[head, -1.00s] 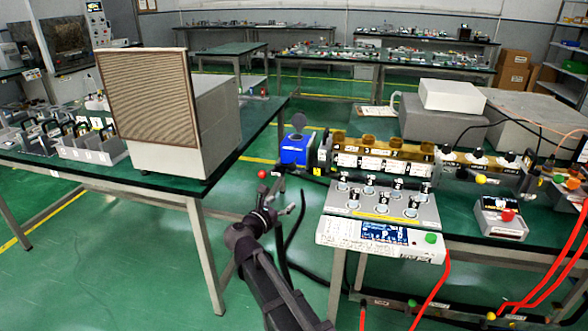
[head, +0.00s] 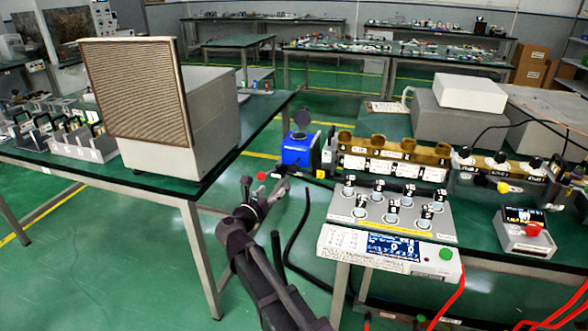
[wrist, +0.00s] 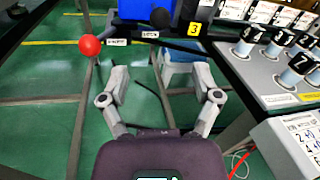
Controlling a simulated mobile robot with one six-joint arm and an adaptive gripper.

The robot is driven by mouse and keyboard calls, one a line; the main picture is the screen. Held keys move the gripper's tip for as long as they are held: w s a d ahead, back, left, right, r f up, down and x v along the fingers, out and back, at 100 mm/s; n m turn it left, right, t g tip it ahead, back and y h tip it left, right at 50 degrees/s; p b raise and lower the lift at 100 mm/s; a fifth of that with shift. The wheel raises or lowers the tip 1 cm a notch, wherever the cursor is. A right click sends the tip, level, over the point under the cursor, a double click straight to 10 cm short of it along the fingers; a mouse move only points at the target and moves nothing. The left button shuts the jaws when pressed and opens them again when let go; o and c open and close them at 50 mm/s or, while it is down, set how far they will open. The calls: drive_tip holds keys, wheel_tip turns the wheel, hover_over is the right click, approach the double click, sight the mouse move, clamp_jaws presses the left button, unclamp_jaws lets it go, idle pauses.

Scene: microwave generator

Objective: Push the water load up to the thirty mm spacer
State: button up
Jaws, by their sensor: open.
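A blue box (head: 297,150) with a dark round part above it stands at the left end of the brass waveguide line (head: 390,158); it looks like the water load. In the wrist view the blue box (wrist: 146,8) shows at the top edge. A red ball knob (head: 261,176) on a rod sits left of and below it, also in the wrist view (wrist: 90,46). The thirty mm spacer cannot be told apart; the labels are too small. My gripper (head: 268,190) is open and empty, below the red knob and apart from the blue box. Its spread fingers show in the wrist view (wrist: 160,84).
A panel of several numbered knobs (head: 390,208) and a display box (head: 392,250) stand at the bench front, right of my gripper. A large grilled unit (head: 135,105) stands on the left table. Green floor shows between the tables.

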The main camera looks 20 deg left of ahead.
sight(291, 171)
drive_tip(key=w+d, duration=0.1)
drive_tip(key=w, duration=0.8)
drive_tip(key=w+d, duration=0.1)
drive_tip(key=w, duration=0.3)
drive_tip(key=shift+w+d, duration=0.25)
drive_tip(key=shift+d, duration=0.1)
